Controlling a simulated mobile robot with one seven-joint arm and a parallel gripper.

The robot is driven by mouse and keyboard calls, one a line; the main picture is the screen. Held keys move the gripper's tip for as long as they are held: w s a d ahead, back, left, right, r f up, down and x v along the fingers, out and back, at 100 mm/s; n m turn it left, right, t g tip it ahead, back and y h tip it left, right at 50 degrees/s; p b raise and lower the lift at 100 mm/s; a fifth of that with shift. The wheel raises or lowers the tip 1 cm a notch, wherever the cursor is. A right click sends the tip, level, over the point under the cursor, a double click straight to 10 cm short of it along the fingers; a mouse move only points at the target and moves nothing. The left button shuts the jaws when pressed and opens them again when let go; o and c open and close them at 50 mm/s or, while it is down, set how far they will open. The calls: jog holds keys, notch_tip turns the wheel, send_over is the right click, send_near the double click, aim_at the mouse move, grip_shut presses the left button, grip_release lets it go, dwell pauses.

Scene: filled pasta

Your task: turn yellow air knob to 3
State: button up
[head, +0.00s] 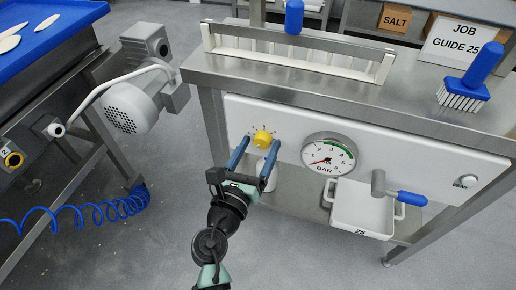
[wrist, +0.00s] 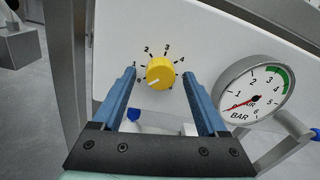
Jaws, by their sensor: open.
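The yellow air knob (head: 263,140) sits on the white front panel, left of the round gauge. In the wrist view the yellow knob (wrist: 160,71) has a white pointer line aimed to the lower left, near the 0 end of its printed scale; the 3 mark is near its top. My gripper (head: 261,143) is open and empty in front of the panel. In the wrist view my gripper's blue fingertips (wrist: 161,73) lie left and right of the knob, apart from its sides. I cannot tell how far the tips are from the panel.
The pressure gauge (head: 330,154) has its red needle at the low end. A blue-handled lever (head: 411,198) and a white bin (head: 362,207) are at the right. A grey motor (head: 137,100) stands left. A blue-handled brush (head: 472,80) is on the steel table top (head: 300,84).

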grip_shut()
dwell(0.3)
